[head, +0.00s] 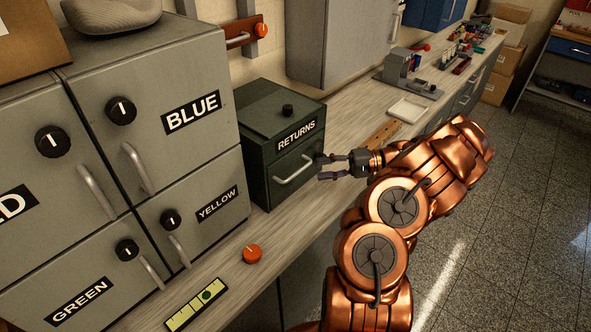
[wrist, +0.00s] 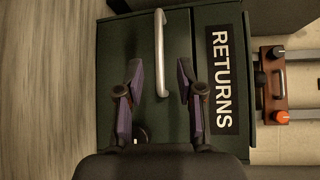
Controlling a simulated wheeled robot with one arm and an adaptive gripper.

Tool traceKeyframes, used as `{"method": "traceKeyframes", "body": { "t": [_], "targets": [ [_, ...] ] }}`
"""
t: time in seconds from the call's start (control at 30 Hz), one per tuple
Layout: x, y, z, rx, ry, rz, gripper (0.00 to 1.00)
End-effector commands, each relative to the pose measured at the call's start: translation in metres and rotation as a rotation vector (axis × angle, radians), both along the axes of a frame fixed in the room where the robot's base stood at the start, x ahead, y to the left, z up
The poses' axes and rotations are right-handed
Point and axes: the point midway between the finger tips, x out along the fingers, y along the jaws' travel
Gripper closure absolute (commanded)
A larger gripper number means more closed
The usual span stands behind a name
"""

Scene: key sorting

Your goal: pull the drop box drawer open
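The drop box is a dark green box labelled RETURNS (head: 268,189) on the counter, with a black knob on its top. Its drawer front carries a silver bar handle (head: 294,170), and the drawer looks shut. My gripper (head: 322,167) is in front of the drawer, close to the handle. In the wrist view, the handle (wrist: 160,50) runs between the lines of my two fingers (wrist: 159,85), which are spread apart. The fingers are open, one on each side of the handle's near end. I cannot tell whether they touch it.
Grey cabinets labelled BLUE (head: 192,112) and YELLOW (head: 217,203) stand left of the box. An orange knob (head: 252,253) and a yellow-green card (head: 196,305) lie on the counter in front. A white tray (head: 408,110) sits further right. The floor right of my arm is clear.

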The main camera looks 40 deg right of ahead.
Motion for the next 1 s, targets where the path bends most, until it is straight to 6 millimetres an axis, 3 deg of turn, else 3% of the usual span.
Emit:
{"method": "traceKeyframes", "body": {
  "t": [0.17, 0.6, 1.0],
  "targets": [
    [0.005, 0.007, -0.002, 0.002, -0.001, -0.003, 0.63],
    [0.034, 0.057, -0.009, 0.005, -0.001, -0.002, 0.63],
    [0.040, 0.064, -0.013, 0.000, 0.000, -0.006, 0.63]
  ]
}}
